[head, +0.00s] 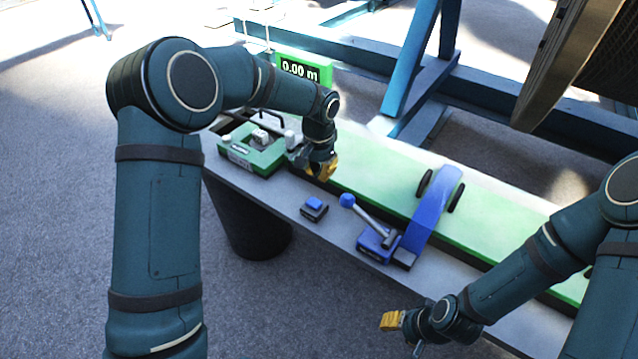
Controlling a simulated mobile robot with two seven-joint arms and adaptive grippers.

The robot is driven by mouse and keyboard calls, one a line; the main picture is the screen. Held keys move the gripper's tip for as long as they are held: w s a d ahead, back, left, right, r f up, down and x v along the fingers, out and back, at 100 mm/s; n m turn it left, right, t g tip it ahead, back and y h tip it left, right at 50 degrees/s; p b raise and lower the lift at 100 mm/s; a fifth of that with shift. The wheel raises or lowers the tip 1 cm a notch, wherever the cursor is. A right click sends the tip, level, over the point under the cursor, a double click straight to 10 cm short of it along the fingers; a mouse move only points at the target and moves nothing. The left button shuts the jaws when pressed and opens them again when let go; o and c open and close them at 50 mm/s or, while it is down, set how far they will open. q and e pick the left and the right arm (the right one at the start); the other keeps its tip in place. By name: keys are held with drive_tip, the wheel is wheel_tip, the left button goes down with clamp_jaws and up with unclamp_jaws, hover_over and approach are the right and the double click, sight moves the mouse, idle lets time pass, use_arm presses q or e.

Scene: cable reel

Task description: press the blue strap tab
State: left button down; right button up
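A small blue block on a dark base (314,207) sits near the front edge of the table; it looks like a tab or button, though I cannot tell for sure that it is the strap tab. To its right, a wide blue strap (433,210) arches over the green bed, beside a blue-knobbed lever (366,220) on a blue base. My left gripper (322,172), with yellow fingertips, is above the table just behind the small blue block, apart from it. My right gripper (391,321) is in front of the table's near edge, clear of everything. Finger openings are unclear in both.
A green box with white parts (256,147) stands at the table's left end, next to a green display (304,70) reading 0.00 m. The long green bed (380,178) runs to the right. A blue frame (420,75) and a large reel (575,65) stand behind.

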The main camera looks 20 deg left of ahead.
use_arm(q)
drive_tip(key=shift+r, duration=1.4)
drive_tip(key=shift+s, duration=0.1)
idle(0.4)
